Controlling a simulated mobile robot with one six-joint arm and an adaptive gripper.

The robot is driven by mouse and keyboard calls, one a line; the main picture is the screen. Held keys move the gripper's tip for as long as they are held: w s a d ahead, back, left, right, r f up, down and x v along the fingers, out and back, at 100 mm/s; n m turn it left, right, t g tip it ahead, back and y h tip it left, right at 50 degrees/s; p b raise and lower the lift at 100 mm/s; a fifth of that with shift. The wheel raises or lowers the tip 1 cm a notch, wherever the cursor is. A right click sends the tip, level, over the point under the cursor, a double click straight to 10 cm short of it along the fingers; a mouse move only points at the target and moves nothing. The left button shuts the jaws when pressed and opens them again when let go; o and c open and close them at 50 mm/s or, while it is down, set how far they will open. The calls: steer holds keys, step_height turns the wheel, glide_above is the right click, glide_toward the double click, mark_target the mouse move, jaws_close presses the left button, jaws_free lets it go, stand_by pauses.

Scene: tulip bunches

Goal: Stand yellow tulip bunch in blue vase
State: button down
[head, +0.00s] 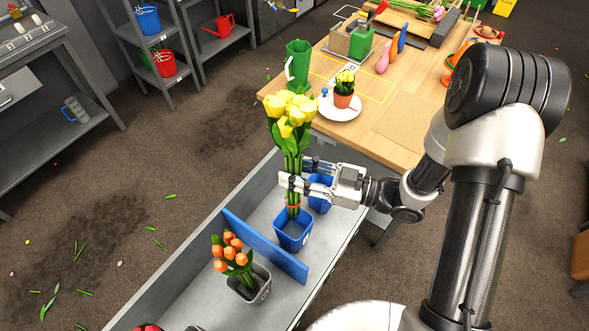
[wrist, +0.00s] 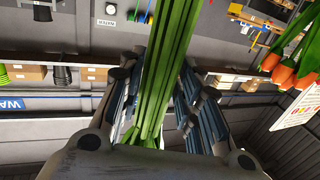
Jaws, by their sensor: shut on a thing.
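The yellow tulip bunch (head: 292,112) stands upright in the head view, with green stems and a reddish band low on them. My gripper (head: 294,180) is shut on the stems. In the wrist view the green stems (wrist: 165,75) run between the two fingers of my gripper (wrist: 160,100). A blue square vase (head: 293,236) stands in the grey trough directly below the bunch. The stem ends overlap its mouth; I cannot tell how deep they reach inside. A second blue container (head: 320,203) is partly hidden behind my gripper.
A blue divider (head: 262,247) crosses the grey trough (head: 190,275). The wooden table (head: 405,120) behind holds a green jug (head: 298,66) and a white plate (head: 330,112) with a small potted plant.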

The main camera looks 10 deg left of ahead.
steer(key=b, duration=0.9)
glide_above(296, 214)
steer(key=w, duration=0.2)
steer(key=f, duration=1.2)
steer(key=shift+s+a, duration=0.25)
steer(key=shift+f+b, duration=0.3)
steer(key=shift+f, duration=4.4)
steer(key=c, duration=1.1)
jaws_free()
steer(key=o, duration=0.7)
steer(key=shift+c, duration=0.2)
steer(key=shift+d, duration=0.1)
